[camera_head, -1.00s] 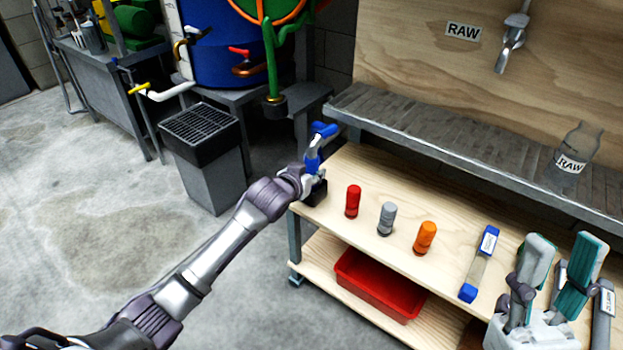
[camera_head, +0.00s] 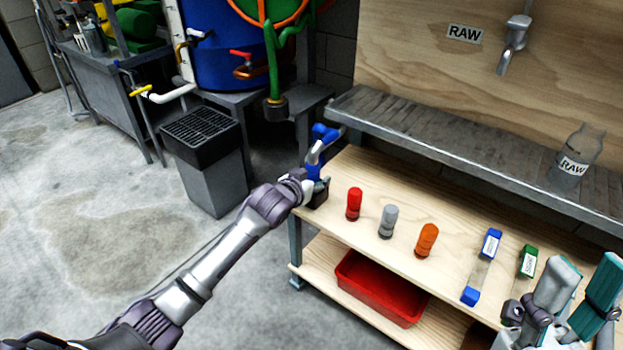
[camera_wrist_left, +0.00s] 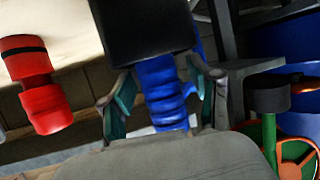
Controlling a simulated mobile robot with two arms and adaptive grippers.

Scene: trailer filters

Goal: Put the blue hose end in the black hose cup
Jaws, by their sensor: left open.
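The blue hose end (camera_head: 325,133) stands at the left corner of the wooden bench, above the black hose cup (camera_head: 319,195). In the left wrist view its ribbed blue body (camera_wrist_left: 163,95) meets the rim of the black cup (camera_wrist_left: 140,28) and appears to sit in it; the depth is hidden. My left gripper (camera_wrist_left: 163,105) is open around the blue hose end, with one finger on each side and visible gaps. In the head view this gripper (camera_head: 316,176) is partly hidden by its wrist. My right gripper (camera_head: 580,296) is open and empty at the lower right.
Red (camera_head: 353,204), grey (camera_head: 387,221) and orange (camera_head: 427,240) fittings stand in a row on the bench (camera_head: 370,172). Blue-ended (camera_head: 482,267) and green-ended (camera_head: 528,262) filters lie to the right. A red tray (camera_head: 378,288) is on the lower shelf. A grey bin (camera_head: 213,180) stands left.

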